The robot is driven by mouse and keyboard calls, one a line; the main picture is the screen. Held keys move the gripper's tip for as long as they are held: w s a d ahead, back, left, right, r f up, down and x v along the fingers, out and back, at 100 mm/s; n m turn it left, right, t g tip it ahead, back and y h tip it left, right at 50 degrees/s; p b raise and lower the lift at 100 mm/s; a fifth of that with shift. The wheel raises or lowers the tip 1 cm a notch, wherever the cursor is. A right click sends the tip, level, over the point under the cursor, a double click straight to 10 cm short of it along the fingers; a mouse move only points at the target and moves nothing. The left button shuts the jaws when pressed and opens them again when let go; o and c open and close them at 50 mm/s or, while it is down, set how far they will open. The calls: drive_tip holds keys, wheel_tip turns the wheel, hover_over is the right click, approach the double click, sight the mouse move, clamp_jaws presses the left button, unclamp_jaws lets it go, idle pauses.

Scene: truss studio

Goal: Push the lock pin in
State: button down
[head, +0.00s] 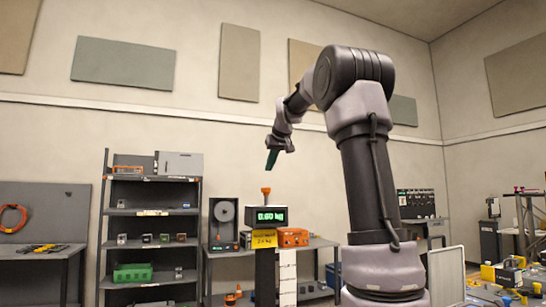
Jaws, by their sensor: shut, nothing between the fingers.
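My gripper (272,160) hangs from my raised arm near the middle of the head view, its fingers pointing down and together, empty. Below it and apart from it, an orange T-shaped piece (266,190) stands upright above a dark box with a green display (271,216) reading about 0.60 kg. It may be the lock pin, but I cannot tell for sure, nor how deep it sits. A yellow label (264,239) is under the display, on a dark post (265,275).
A dark shelf rack (106,220) with a green bin (132,273) stands left. A bench (325,243) behind the post holds an orange box (293,237) and a spool unit (223,222). A cluttered table (490,285) is at right. A pegboard (40,210) is far left.

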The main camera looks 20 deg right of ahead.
sight(268, 192)
drive_tip(key=shift+w+f, duration=0.25)
drive_tip(key=shift+f, duration=0.65)
drive_tip(key=shift+w+f, duration=0.3)
drive_tip(key=shift+f, duration=0.6)
drive_tip(key=shift+w+f, duration=0.25)
drive_tip(key=shift+f, duration=0.65)
drive_tip(key=shift+f, duration=2.05)
drive_tip(key=shift+s, duration=0.1)
